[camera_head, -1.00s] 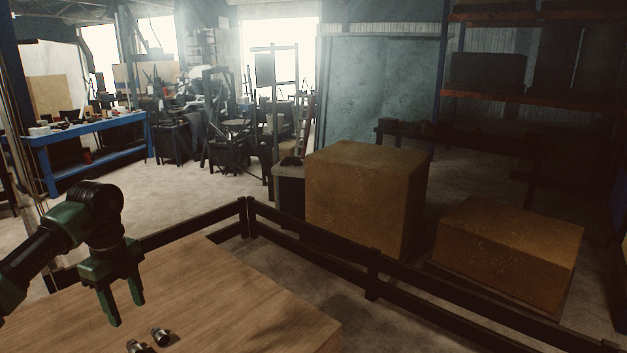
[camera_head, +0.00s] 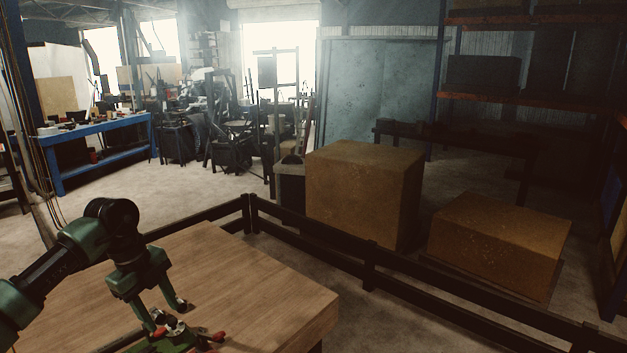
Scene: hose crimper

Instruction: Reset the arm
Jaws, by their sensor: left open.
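My left gripper (camera_head: 168,318) is green and black, points down and is open over the wooden table at the lower left. Below and beside its fingers is a green device with red-tipped parts (camera_head: 212,339), cut off by the bottom edge. Small shiny metal parts show at the fingertips. I cannot tell whether the fingers touch them. My right gripper is not in view.
The wooden table (camera_head: 262,292) has a bare top to the right of the gripper. A dark low rail (camera_head: 440,292) runs behind it. Beyond stand two brown boxes (camera_head: 362,195) (camera_head: 498,248), a blue workbench (camera_head: 100,150) and shelving (camera_head: 500,100).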

